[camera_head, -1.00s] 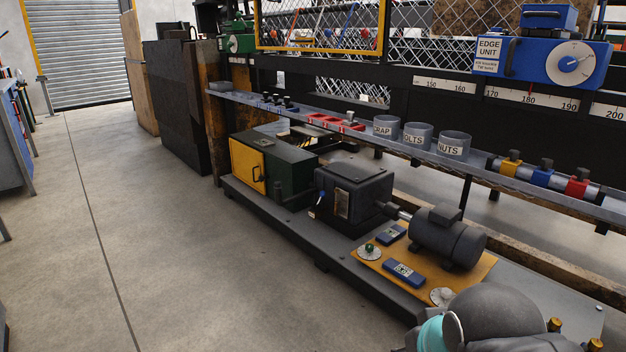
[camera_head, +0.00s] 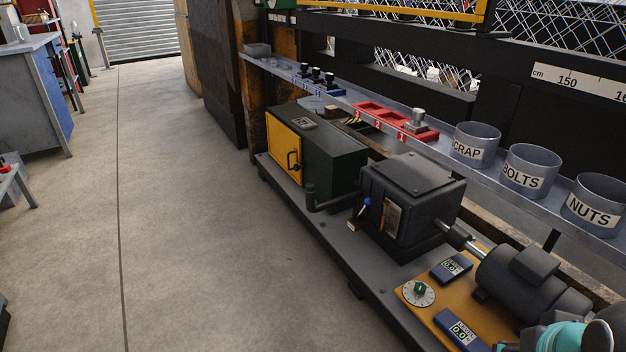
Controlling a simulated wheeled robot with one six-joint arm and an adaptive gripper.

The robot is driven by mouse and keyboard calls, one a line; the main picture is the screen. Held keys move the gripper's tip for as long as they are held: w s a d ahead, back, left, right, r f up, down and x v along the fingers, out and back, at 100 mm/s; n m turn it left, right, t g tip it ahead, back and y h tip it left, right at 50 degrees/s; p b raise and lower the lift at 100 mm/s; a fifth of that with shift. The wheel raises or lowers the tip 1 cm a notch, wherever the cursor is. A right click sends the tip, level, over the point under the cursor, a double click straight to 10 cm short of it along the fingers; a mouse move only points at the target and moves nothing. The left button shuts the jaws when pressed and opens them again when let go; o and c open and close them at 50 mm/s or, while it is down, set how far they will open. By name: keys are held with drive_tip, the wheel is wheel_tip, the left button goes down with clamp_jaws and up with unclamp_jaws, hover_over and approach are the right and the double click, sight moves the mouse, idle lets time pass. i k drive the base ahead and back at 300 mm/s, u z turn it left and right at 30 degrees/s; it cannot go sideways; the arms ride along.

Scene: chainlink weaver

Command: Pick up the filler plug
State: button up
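No part is clearly marked as the filler plug, so I cannot tell which it is. A small grey metal plug-like piece (camera_head: 417,119) stands upright at the right end of the red numbered tray (camera_head: 372,111) on the shelf. The black gearbox (camera_head: 408,200) below has small raised fittings on its top, too small to tell apart. A dark upright pipe stub (camera_head: 310,195) stands beside the gearbox, left of it. My gripper is not in view; only a teal and grey part of my arm shows at the bottom right, apart from these things.
Cups marked SCRAP (camera_head: 474,146), BOLTS (camera_head: 529,172) and NUTS (camera_head: 595,205) stand on the shelf. A blue holder (camera_head: 318,88) carries black knobs. A green cabinet with a yellow door (camera_head: 284,153) and a motor (camera_head: 525,280) sit on the low base.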

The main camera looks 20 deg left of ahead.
sight(309, 189)
drive_tip(key=u, duration=0.35)
drive_tip(key=i, duration=0.7)
drive_tip(key=u, duration=1.15)
drive_tip(key=i, duration=0.65)
drive_tip(key=u, duration=0.65)
